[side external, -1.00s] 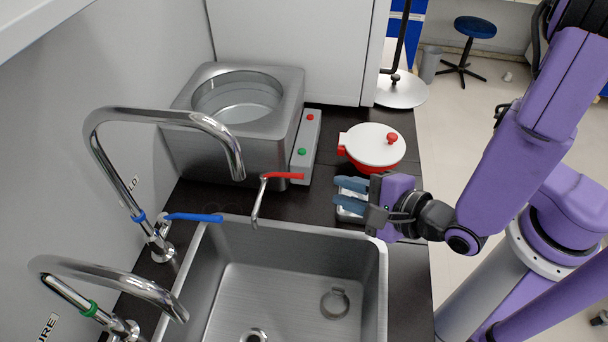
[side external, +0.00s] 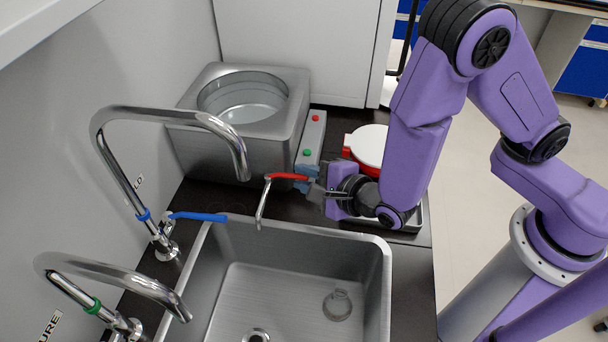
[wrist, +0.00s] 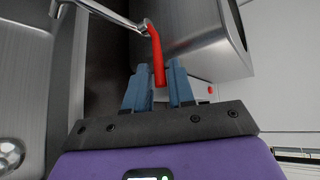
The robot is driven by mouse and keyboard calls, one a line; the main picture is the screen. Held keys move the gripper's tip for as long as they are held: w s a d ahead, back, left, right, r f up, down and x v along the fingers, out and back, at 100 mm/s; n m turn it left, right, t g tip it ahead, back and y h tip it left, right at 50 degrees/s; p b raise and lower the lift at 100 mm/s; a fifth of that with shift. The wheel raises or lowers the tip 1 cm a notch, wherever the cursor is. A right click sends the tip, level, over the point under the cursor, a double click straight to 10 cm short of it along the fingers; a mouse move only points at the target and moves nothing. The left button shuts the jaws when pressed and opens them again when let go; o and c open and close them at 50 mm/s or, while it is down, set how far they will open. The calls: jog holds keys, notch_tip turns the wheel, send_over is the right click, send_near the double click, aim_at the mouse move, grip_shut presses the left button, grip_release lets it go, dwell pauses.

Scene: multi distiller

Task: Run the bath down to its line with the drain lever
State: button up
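The bath (side external: 290,128) is a square steel tank with a round well, at the back left; water (side external: 243,108) shows inside it, but I cannot make out its line. The drain lever (side external: 287,177) is a red handle on a bent metal pipe at the bath's front, over the sink's back edge. My gripper (side external: 301,182) is at the lever's right end. In the wrist view, the blue fingers (wrist: 160,84) are apart, with the red lever's tip (wrist: 157,62) between them. I cannot tell whether either finger touches it.
Two tall taps stand at left, one with a blue lever (side external: 198,217). A button panel (side external: 311,140) stands beside the bath. A white-lidded red pot (side external: 370,143) is behind my arm.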

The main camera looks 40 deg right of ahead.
jog(key=shift+w+f, duration=0.2)
jog(key=shift+w, duration=0.25)
grip_shut()
jog(key=shift+a, duration=0.15)
jog(key=shift+s+a+m+h, duration=0.35)
jog(key=shift+a+m+h, duration=0.05)
jog(key=shift+m+h, duration=0.55)
jog(key=shift+s+a+m+h, duration=0.3)
jog(key=shift+a+m+h, duration=0.1)
jog(key=shift+m+h, duration=0.55)
